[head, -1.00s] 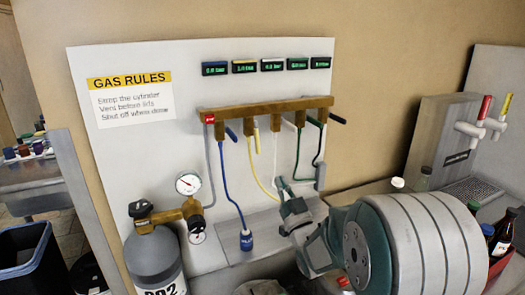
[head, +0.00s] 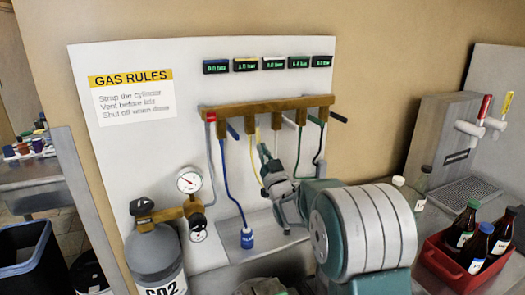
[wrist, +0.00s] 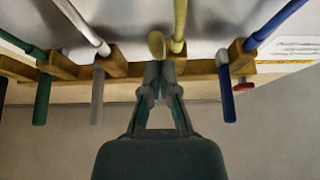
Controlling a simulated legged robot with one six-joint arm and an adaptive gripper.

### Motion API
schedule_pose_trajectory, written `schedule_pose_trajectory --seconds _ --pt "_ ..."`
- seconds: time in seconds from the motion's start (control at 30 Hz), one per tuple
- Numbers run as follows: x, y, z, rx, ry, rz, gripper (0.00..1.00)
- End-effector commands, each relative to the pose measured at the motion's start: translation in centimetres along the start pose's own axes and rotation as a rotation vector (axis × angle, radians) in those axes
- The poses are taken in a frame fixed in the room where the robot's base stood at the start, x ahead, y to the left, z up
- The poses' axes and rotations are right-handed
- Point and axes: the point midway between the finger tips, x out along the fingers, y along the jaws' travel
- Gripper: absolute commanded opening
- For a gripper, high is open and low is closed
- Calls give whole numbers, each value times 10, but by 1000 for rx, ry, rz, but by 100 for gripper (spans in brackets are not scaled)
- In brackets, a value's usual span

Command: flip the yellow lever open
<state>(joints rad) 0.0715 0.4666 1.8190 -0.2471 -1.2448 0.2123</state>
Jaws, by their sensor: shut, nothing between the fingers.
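The yellow lever (head: 257,138) is on the wooden manifold, second from the left. In the wrist view its rounded yellow end (wrist: 157,45) shows just beyond my fingertips, beside the yellow hose (wrist: 180,22). It points a different way from the blue lever (wrist: 227,95) and the grey-white lever (wrist: 97,97). My gripper (head: 263,150) is shut and empty, just below the manifold; in the wrist view the fingertips (wrist: 160,66) are together by the lever. I cannot tell whether they touch it. Part of the lever is hidden behind the fingers.
The wooden manifold (head: 270,107) carries neighbouring levers and hoses close on both sides. A CO2 cylinder (head: 153,255) with gauges stands at lower left. A red crate (head: 440,262) of bottles and a tap unit (head: 437,135) are at right.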

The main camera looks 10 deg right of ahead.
Motion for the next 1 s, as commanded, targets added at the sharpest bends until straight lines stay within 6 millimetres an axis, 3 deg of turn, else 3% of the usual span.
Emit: schedule_pose_trajectory --seconds 0.33,0.73,1.0 --pt "1 0 2 1 19 0 0" --pt "8 0 17 0 208 -1 0" --pt "9 0 20 0 208 0 0"
